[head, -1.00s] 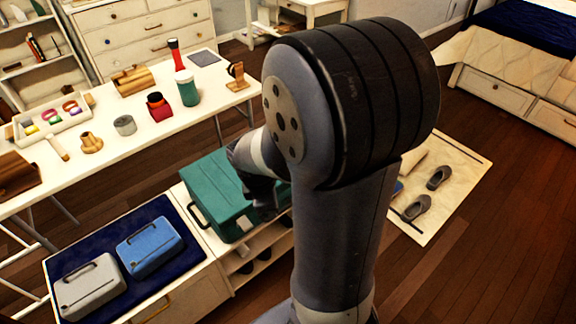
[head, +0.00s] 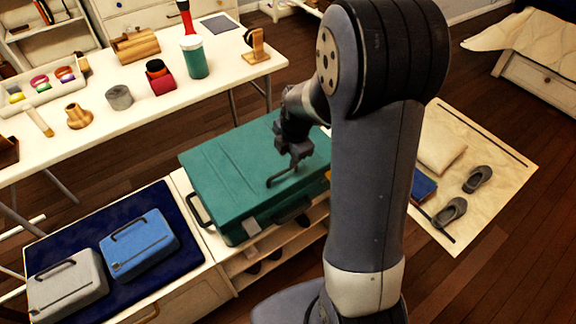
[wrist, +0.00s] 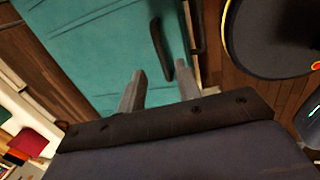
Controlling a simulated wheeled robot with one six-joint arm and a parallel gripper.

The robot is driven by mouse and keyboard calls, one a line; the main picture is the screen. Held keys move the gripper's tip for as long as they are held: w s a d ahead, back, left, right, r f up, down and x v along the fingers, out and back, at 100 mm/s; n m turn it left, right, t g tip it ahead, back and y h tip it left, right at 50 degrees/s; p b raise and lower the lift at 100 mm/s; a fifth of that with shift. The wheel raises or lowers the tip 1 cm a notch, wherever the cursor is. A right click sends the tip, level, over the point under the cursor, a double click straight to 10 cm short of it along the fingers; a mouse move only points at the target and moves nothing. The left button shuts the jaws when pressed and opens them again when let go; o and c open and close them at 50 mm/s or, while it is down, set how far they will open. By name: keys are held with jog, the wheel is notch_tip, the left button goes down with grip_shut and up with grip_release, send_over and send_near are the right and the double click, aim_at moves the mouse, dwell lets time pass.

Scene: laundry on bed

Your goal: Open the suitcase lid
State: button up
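The teal suitcase (head: 230,180) lies flat on the white bench with its lid down. It fills much of the wrist view (wrist: 85,45). A dark bar handle (head: 283,179) stands on top of the lid; a dark handle (wrist: 158,45) also shows in the wrist view. My gripper (head: 292,163) is over the lid's right part, close to this handle. In the wrist view my gripper (wrist: 160,80) has its two grey fingers apart, with the handle's near end between them in the picture. I cannot tell whether the fingers touch it.
A blue case (head: 138,245) and a grey case (head: 68,288) lie on a dark blue mat (head: 190,257) left of the suitcase. A long white table (head: 120,115) with several small items stands behind. Slippers (head: 477,179) lie on a pale rug (head: 505,160) at right.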

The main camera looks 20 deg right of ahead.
aim_at(286, 170)
jog(key=f, duration=0.3)
jog(key=w+f, duration=0.1)
jog(key=f, duration=0.2)
jog(key=shift+w+a+f+b, duration=0.1)
jog(key=shift+a+b, duration=0.1)
jog(key=shift+b, duration=0.1)
jog(key=shift+c, duration=0.5)
grip_shut()
